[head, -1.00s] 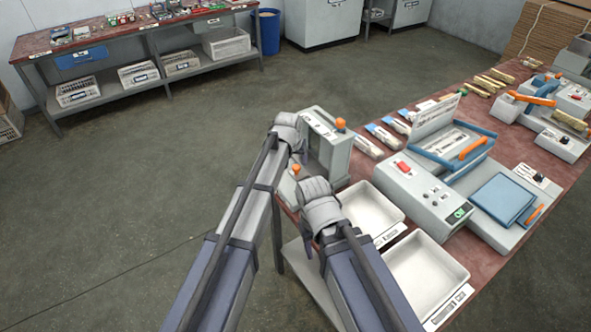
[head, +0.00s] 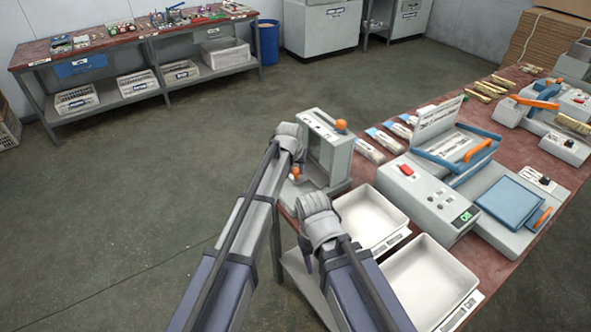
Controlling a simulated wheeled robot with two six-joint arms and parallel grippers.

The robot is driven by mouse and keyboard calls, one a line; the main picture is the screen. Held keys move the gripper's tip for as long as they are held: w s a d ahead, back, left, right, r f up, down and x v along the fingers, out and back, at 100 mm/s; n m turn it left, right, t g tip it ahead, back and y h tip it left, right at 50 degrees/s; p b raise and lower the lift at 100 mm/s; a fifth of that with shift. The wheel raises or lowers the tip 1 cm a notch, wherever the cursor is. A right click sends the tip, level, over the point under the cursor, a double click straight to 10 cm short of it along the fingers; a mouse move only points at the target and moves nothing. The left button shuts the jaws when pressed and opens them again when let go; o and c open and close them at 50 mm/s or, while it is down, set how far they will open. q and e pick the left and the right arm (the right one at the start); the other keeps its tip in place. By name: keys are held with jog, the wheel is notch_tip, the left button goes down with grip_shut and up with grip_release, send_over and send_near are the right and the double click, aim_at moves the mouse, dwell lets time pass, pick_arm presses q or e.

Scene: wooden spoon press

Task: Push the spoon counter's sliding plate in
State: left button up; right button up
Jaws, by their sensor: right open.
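The grey upright device with an orange knob on top, seemingly the spoon counter (head: 340,150), stands at the left end of the red-brown table. A second orange knob (head: 294,173) shows low at its left side, perhaps on the sliding plate; the plate itself is mostly hidden by my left arm. My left gripper (head: 301,161) points down beside the device's left face, just above the low knob. Whether it touches, and its jaw opening, cannot be made out. My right gripper (head: 308,263) is open, pointing down in front of the device, left of the white trays.
Two white trays (head: 405,222) lie at the table's near edge. A grey press (head: 425,200) with a red switch and blue plate stands behind them. Wrapped spoon packs (head: 384,140) lie behind the device. Open floor (head: 130,210) is on the left; a workbench (head: 130,45) stands far back.

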pick_arm(q)
grip_shut()
dwell(0.9)
